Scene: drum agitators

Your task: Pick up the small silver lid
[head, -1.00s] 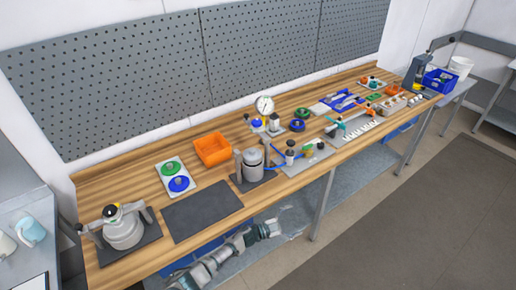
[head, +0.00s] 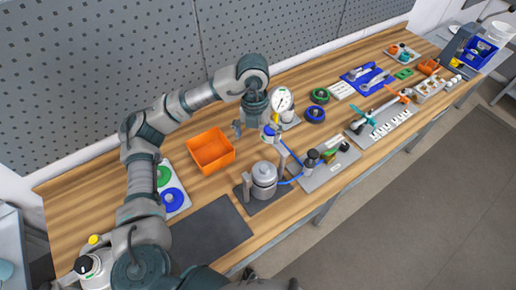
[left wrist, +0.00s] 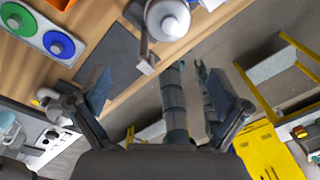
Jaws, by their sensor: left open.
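The silver canister (head: 264,178) stands on a dark plate near the bench's front edge, between upright posts. A rounded silver lid (head: 264,169) appears to sit on its top. The canister's rounded silver top also shows at the top edge of the left wrist view (left wrist: 168,17). My left gripper (head: 255,126) hangs over the bench, behind and above the canister, apart from it. Its two fingers are spread and empty in the left wrist view (left wrist: 157,78).
An orange bin (head: 210,150) lies left of the canister. A gauge (head: 281,101) and blue-capped part stand close to the left gripper. A blue tube runs right to a grey fixture plate (head: 328,168). A dark mat (head: 212,232) in front is clear.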

